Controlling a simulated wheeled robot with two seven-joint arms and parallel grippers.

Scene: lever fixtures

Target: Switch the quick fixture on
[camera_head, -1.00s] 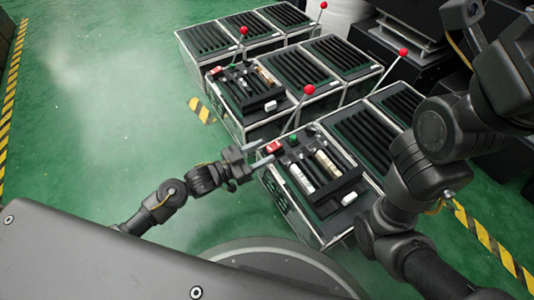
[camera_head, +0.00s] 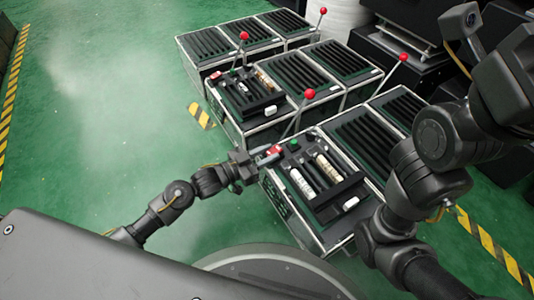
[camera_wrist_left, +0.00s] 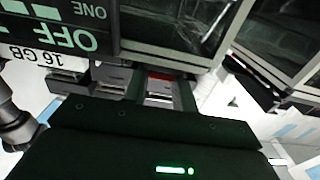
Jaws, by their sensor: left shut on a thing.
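The fixture is a black tray unit (camera_head: 340,205) on the nearest box. It has a red block (camera_head: 273,150) at its left corner, a green button (camera_head: 293,145) and several pale cylinders lying in it. My left gripper (camera_head: 264,159) is at the red block and shut on it. In the left wrist view a red patch (camera_wrist_left: 161,77) shows between the fingers of my left gripper (camera_wrist_left: 162,92); the fingers hide most of the block. A lever with a red ball (camera_head: 309,94) rises behind the tray. My right arm is at the right; its gripper is out of view.
A second box with a similar tray (camera_head: 247,92) stands behind, with more slatted boxes (camera_head: 215,42) and red-ball levers (camera_head: 404,57) farther back. In the left wrist view a dark panel reading OFF (camera_wrist_left: 60,30) is close to the fingers. The green floor at left is clear.

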